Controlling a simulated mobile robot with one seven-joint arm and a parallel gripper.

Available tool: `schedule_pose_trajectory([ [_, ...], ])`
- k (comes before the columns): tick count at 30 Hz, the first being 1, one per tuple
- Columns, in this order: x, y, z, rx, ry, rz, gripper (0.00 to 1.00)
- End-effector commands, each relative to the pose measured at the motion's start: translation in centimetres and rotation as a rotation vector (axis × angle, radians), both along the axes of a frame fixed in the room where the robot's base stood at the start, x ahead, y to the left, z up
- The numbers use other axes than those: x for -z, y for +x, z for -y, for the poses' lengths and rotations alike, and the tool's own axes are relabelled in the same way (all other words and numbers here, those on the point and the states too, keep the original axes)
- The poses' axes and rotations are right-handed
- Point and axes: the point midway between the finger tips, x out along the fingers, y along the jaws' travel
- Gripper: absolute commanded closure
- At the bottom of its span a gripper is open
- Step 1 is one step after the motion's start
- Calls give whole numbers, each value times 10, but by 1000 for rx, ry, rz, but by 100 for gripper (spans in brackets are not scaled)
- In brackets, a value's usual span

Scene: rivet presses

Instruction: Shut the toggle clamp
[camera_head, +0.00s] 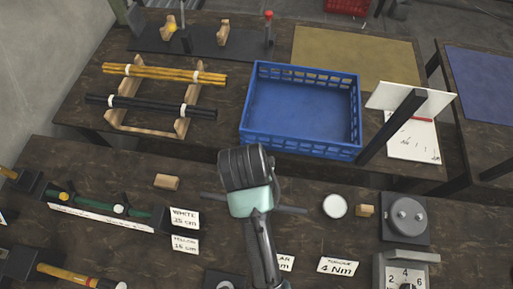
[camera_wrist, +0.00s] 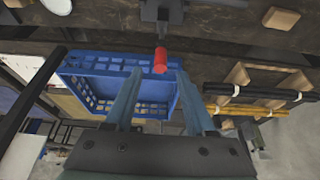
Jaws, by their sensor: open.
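The toggle clamp (camera_wrist: 162,14) shows at the top of the wrist view as a dark metal piece with a red handle (camera_wrist: 160,59). The handle points away from the clamp body, toward the blue crate. My gripper (camera_wrist: 160,73) is open, one grey-blue finger on each side of the red handle's end in the picture. I see no finger touching the handle, and the depth between them is hard to judge. In the head view my arm (camera_head: 250,195) hides the clamp and my fingers; only a grey bar (camera_head: 292,209) shows on both sides of the arm.
The blue crate (camera_head: 250,135) stands behind my arm. A wooden block (camera_head: 167,182) lies left of the arm; a white disc (camera_head: 335,206) and a small block (camera_head: 365,211) lie right. A dark post (camera_head: 393,128) rises right of the crate. A rack with rods (camera_head: 165,73) stands back left.

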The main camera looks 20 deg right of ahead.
Motion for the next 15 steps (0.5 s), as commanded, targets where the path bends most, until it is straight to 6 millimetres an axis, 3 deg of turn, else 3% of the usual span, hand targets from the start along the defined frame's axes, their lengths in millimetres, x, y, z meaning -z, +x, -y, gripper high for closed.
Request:
schedule_pose_trajectory([
  [6, 33, 11, 8, 1, 1, -2, 45],
  [15, 49, 17, 12, 1, 0, 1, 45],
])
